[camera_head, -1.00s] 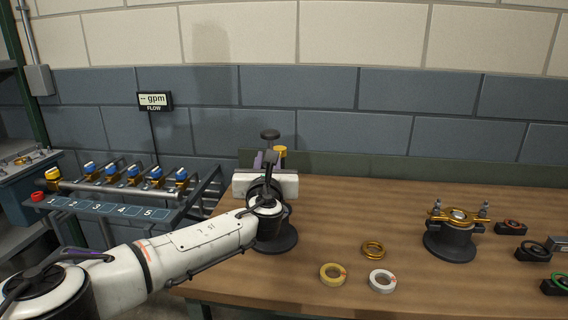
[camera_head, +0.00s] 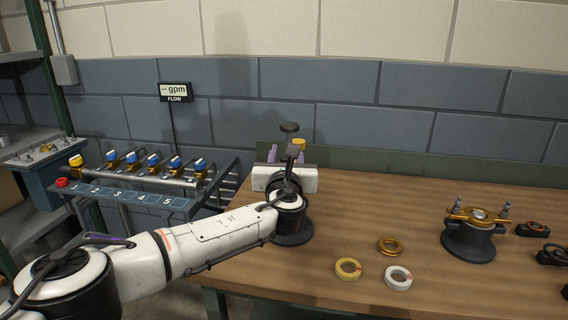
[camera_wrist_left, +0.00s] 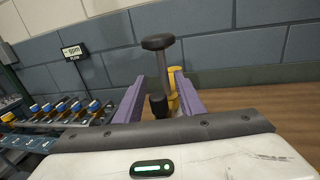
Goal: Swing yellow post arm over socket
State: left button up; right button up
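The yellow post (camera_head: 298,144) stands at the back left of the table, behind my left wrist. It also shows in the left wrist view (camera_wrist_left: 175,76), close beside the right-hand finger. A dark upright stem with a black knob (camera_head: 289,128) rises in front of it; in the left wrist view the knob (camera_wrist_left: 158,41) stands above the fingers. My left gripper (camera_wrist_left: 160,98) has its purple fingers spread around the stem, with visible gaps on both sides. A round black base (camera_head: 293,235) shows below my wrist. The socket cannot be made out; my arm hides that area. My right gripper is not in view.
A gold-topped black fixture (camera_head: 469,238) stands at the right. Yellow (camera_head: 348,269), white (camera_head: 398,278) and gold (camera_head: 390,246) rings lie on the table between. A valve manifold (camera_head: 140,178) is left of the table.

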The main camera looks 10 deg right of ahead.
pick_arm(q)
jog(key=s+a, duration=0.1)
jog(key=s, duration=0.8)
jog(key=shift+s+a, duration=0.25)
jog(key=shift+a, duration=0.1)
jog(key=s+a+f+n+g, duration=0.2)
jog(key=s+f+n+g, duration=0.2)
jog(key=s+f+n, duration=0.5)
jog(key=s+a+f+n+g, duration=0.2)
jog(key=s+f+n+g, duration=0.2)
jog(key=s+f+n, duration=0.55)
jog(key=s+a+f+n+g+y, duration=0.1)
jog(key=s+a+f+n+g, duration=0.1)
jog(key=s+a+f+n, duration=0.5)
jog(key=s+a+f+n+g+y, duration=0.1)
jog(key=s+a+f+n+g, duration=0.15)
jog(key=s+a+n, duration=0.5)
jog(key=s+a+f+n+g, duration=0.25)
jog(key=s+a+f, duration=0.25)
jog(key=s+a, duration=0.45)
jog(key=w+d+f+t+h, duration=0.1)
jog(key=w+d+f+t, duration=0.1)
jog(key=f, duration=0.4)
jog(key=w+d+f+t, duration=0.2)
jog(key=f+t, duration=0.1)
jog(key=f, duration=0.3)
jog(key=shift+w+d+t+h, duration=0.15)
jog(key=shift+d+t+h, duration=0.15)
jog(key=shift+t+h, duration=0.1)
